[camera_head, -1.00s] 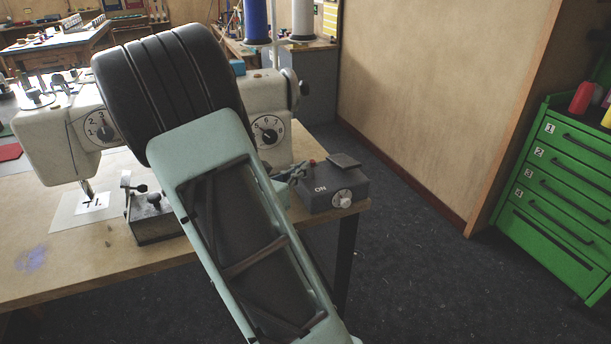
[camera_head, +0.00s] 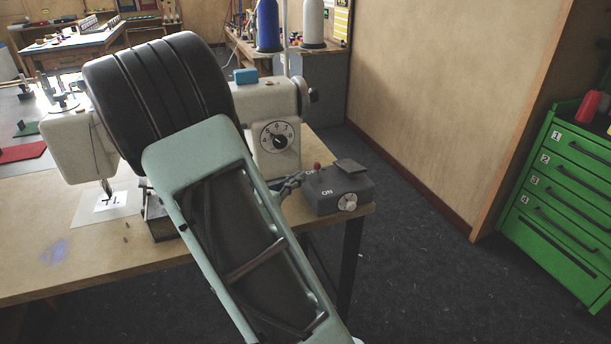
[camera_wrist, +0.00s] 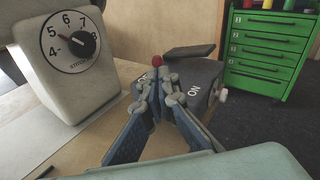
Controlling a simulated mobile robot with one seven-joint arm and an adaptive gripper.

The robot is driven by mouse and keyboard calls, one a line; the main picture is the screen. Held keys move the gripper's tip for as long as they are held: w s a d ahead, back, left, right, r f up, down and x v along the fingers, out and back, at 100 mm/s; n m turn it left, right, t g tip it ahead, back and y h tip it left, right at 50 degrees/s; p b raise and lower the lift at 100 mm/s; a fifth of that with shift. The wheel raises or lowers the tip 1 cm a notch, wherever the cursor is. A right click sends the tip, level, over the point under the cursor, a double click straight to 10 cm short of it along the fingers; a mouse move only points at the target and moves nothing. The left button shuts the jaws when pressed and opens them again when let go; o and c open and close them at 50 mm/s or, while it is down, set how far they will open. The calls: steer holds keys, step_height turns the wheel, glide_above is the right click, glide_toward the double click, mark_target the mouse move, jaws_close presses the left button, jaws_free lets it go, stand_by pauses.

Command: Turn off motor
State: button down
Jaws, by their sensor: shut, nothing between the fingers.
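The motor switch box (camera_head: 345,193) is dark grey, at the right front corner of the sewing table, with ON and OFF lettering on top. A red-tipped switch (camera_head: 317,166) stands near its left rear edge, by the OFF lettering. My gripper (camera_head: 299,179) is shut and empty, at the left side of the box. In the wrist view, the fingertips (camera_wrist: 158,72) point at the red tip (camera_wrist: 157,60), which shows just beyond them. The box (camera_wrist: 205,77) lies to their right. I cannot tell whether the fingers touch the switch; they hide its lower part.
The sewing machine (camera_head: 274,110) with its numbered dial stands left of the box, partly hidden by my arm. A raised grey flap (camera_head: 351,165) and a pale knob (camera_head: 348,202) are on the box. A green drawer cabinet (camera_head: 560,190) stands right, with open floor between.

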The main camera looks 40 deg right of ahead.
steer(key=v, duration=0.8)
steer(key=shift+w+r, duration=0.2)
